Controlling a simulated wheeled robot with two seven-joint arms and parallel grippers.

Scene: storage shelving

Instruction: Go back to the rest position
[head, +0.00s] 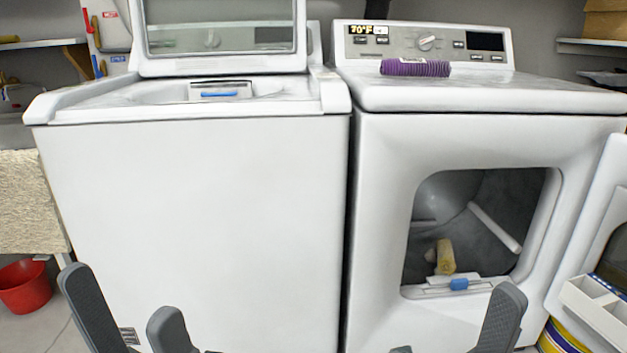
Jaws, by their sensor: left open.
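My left gripper (120,293) is at the lower left, in front of the white top-loading washer (200,200). Its two dark fingers are spread apart with nothing between them. Part of my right gripper (455,320) shows at the bottom edge, in front of the white dryer (385,220). One dark finger is plain and only a small dark tip shows to its left, so I cannot tell its opening. The washer's lid (220,62) is raised. The dryer door (594,235) stands open to the right, and a yellowish object (445,257) lies inside the drum opening.
A purple ribbed roll (415,68) lies on top of the dryer. A red bucket (24,287) stands on the floor at left, below a beige cloth (28,200). A white tray (597,308) is by the open door. Shelves (595,43) flank both machines.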

